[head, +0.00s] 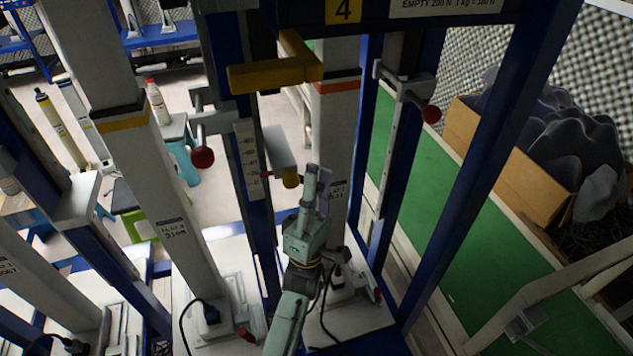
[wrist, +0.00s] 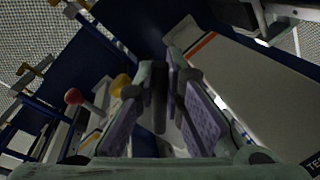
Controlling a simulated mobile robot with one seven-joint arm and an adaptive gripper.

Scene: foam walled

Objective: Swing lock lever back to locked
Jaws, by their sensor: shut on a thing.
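My gripper (head: 318,178) is at the front of the white post with the orange band, below the test frame's crossbeam. In the wrist view my gripper (wrist: 163,85) has its two purple-padded fingers closed around a dark, narrow bar (wrist: 160,112), which seems to be the lock lever. Most of the lever is hidden by the fingers, so its angle is hard to tell. A yellow ball knob (head: 291,178) sits just left of the fingers, and it also shows in the wrist view (wrist: 120,85). A small red tip (head: 266,174) is left of it.
Red ball knobs stick out at left (head: 203,157) and right (head: 431,114). A yellow bar (head: 275,72) crosses above my gripper. Blue uprights and white posts (head: 337,130) stand close around the arm. A cardboard box (head: 520,165) of dark pieces stands right, beyond a green strip (head: 450,240).

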